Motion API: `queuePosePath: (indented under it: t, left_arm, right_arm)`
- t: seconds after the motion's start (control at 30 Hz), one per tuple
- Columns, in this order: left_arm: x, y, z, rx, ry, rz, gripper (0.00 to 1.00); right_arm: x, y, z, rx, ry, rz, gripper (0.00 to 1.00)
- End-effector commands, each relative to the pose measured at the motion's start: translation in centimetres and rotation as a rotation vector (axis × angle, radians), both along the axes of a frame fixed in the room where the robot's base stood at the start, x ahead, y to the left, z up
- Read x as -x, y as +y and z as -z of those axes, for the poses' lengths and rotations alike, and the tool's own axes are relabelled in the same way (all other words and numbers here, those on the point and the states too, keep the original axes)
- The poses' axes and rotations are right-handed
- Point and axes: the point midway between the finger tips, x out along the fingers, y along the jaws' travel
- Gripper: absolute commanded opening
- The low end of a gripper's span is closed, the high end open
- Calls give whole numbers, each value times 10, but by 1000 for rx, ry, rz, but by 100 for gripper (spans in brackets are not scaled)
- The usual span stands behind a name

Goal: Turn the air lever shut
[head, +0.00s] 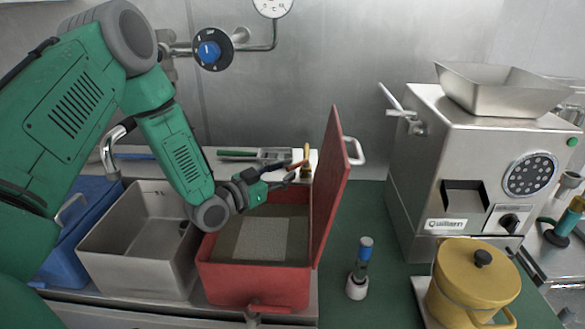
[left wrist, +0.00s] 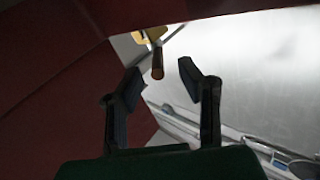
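A brass-yellow fitting (head: 306,158) with a slim brown lever (head: 297,165) stands behind the red box, close to its raised lid. I take this to be the air lever. In the left wrist view, the brown lever (left wrist: 157,65) points toward me, with yellow (left wrist: 150,34) behind it. My left gripper (head: 288,175) reaches over the red box toward the lever. In the left wrist view, the gripper (left wrist: 160,79) is open, with the lever's end showing between its fingertips. I cannot tell whether they touch. My right gripper is not in view.
The red box (head: 255,286) has its lid (head: 332,190) raised close right of my gripper. A steel bin (head: 140,262) stands left. A grinder (head: 445,175), yellow pot (head: 470,290) and small vial (head: 361,265) stand right. A blue-knobbed valve (head: 209,52) is on the wall.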

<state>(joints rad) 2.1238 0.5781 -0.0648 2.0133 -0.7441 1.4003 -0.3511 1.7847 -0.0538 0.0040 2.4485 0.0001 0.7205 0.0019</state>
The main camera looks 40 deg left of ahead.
Motion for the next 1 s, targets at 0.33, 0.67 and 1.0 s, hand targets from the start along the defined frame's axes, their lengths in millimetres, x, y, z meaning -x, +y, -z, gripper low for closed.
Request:
queuePosePath:
  t: [0.33, 0.67, 1.0]
  left_arm:
    - [36, 8, 0, 1, -1, -1, 32]
    - [38, 5, -7, -18, 1, -5, 0]
    - [71, -35, -74, -398, 128, -85, 0]
  right_arm:
    - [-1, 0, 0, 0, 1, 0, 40]
    - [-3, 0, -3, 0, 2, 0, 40]
    - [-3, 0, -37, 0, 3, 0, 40]
